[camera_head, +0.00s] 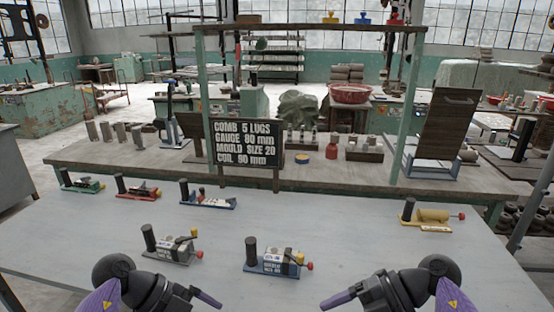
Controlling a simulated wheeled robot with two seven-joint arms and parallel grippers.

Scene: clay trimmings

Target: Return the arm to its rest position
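My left gripper (207,299) comes in at the bottom left, low over the near edge of the grey table (330,228). Its fingers look together, with nothing visible between them. My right gripper (337,299) comes in at the bottom right, pointing left toward the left gripper. Its fingers also look together and empty. The two grippers are apart, with bare tabletop between them. Neither gripper touches any of the tools on the table. The rest of both arms lies mostly outside the view.
Nearest the grippers are a tool with a blue base (272,266) and a grey one (172,251). Green (80,185), red (137,191), blue (207,201) and yellow (428,221) tools stand farther back. A black sign (248,143) stands behind.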

